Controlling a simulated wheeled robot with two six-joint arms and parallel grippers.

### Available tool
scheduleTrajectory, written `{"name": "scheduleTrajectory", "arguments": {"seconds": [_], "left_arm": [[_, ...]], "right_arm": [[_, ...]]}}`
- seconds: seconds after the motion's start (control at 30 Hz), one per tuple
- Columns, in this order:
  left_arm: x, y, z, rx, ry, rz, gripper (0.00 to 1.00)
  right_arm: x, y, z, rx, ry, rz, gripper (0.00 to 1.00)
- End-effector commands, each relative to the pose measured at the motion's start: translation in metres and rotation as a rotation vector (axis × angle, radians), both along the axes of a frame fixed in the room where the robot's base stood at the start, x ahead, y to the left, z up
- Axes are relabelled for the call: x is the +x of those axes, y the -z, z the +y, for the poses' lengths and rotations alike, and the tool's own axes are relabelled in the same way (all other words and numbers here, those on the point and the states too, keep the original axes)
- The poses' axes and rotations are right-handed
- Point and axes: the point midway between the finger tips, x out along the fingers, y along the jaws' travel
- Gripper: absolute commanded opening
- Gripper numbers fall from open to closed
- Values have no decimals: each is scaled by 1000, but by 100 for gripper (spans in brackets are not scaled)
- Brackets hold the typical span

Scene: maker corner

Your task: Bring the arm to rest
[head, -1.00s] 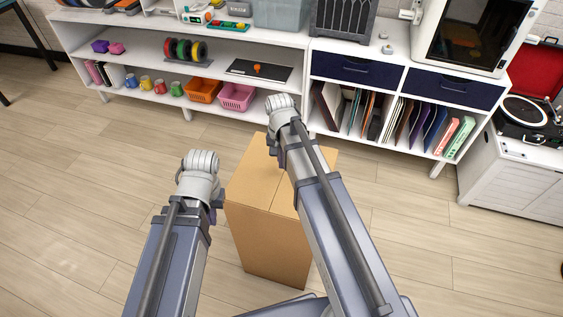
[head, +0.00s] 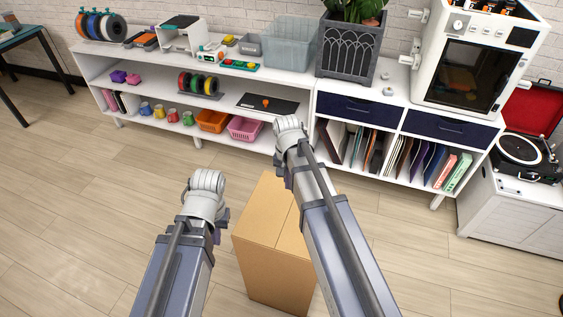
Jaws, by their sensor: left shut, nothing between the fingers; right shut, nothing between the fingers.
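My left arm (head: 182,262) comes in from the bottom left and ends in a rounded pale grey joint beside the cardboard box. My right arm (head: 335,240) reaches up across the picture, and its rounded joint shows in front of the white shelf unit. No gripper fingers show on either arm; they are hidden behind the arm parts. Nothing is seen held.
A closed cardboard box (head: 262,222) stands on the floor between and below my arms. A long white shelf unit (head: 188,137) runs along the wall. A record player (head: 522,150) sits on a white cabinet at right. The floor at left is clear.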

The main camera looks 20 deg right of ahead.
Motion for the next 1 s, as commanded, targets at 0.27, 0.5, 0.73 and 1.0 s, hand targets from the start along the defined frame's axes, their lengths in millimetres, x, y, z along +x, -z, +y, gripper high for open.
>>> {"name": "scheduleTrajectory", "arguments": {"seconds": [0.27,0.5,0.73,1.0], "left_arm": [[0,1,0,0,0,0,0],[0,1,0,0,0,0,0],[0,1,0,0,0,0,0],[0,1,0,0,0,0,0]], "right_arm": [[-16,1,19,-3,-95,5,0],[-92,0,92,-27,-595,37,0],[-133,-1,122,-42,-892,60,0],[-135,-1,125,-43,-926,63,0]]}}
